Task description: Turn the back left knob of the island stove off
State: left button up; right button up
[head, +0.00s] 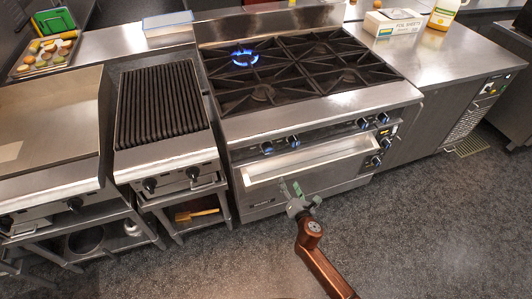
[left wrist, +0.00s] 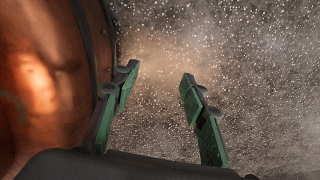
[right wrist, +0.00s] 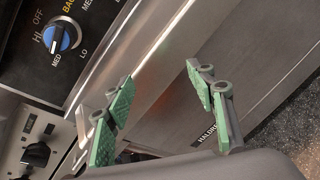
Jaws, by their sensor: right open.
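The island stove (head: 305,112) stands in the middle of the head view, with a blue flame lit on its back left burner (head: 245,60). Blue-lit knobs line its front panel, the leftmost knob (head: 267,147) and another (head: 293,141) on the left. In the right wrist view, a blue-ringed knob (right wrist: 62,37) sits among HI, MED, LO and OFF marks, under a yellow label partly cut off, "BA". My right gripper (head: 291,188) is open and empty, below and in front of the panel, apart from the knobs. My left gripper (left wrist: 158,82) is open and empty over the floor.
A long oven handle (head: 312,158) sticks out below the knobs. A grill (head: 160,105) with black knobs adjoins the stove on the left. A foil box (head: 392,22) and a bottle (head: 443,14) stand on the right counter. The floor in front is clear.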

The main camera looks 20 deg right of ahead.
aim_at(269, 154)
jog(key=w+a+r+n+t, duration=0.1)
jog(key=r+n, duration=0.1)
jog(key=r, duration=0.2)
jog(key=w+a+r+n+t+y, duration=0.1)
jog(key=w+a+r+n, duration=0.1)
jog(key=r, duration=0.1)
jog(key=w+a+r+n+t+y+b, duration=0.1)
jog(key=a+r+n, duration=0.1)
jog(key=r+n, duration=0.1)
jog(key=shift+w+a+r, duration=0.15)
jog(key=shift+r, duration=0.25)
jog(key=shift+w+a+r, duration=0.1)
jog(key=shift+w+r, duration=0.05)
jog(key=shift+r, duration=0.25)
jog(key=w+b, duration=0.1)
jog(key=w, duration=0.5)
jog(key=shift+a, duration=0.2)
pick_arm(q)
jog(key=shift+w+d+f+b, duration=0.15)
jog(key=shift+w+f, duration=0.1)
jog(key=shift+w, duration=0.3)
jog(key=shift+w+d+f+b, duration=0.1)
jog(key=shift+w+d+f, duration=0.1)
jog(key=shift+w, duration=0.35)
jog(key=shift+w+d+f+b, duration=0.15)
jog(key=shift+w+f, duration=0.1)
jog(key=shift+w, duration=0.3)
pick_arm(e)
jog(key=shift+w, duration=0.75)
jog(key=shift+c, duration=0.2)
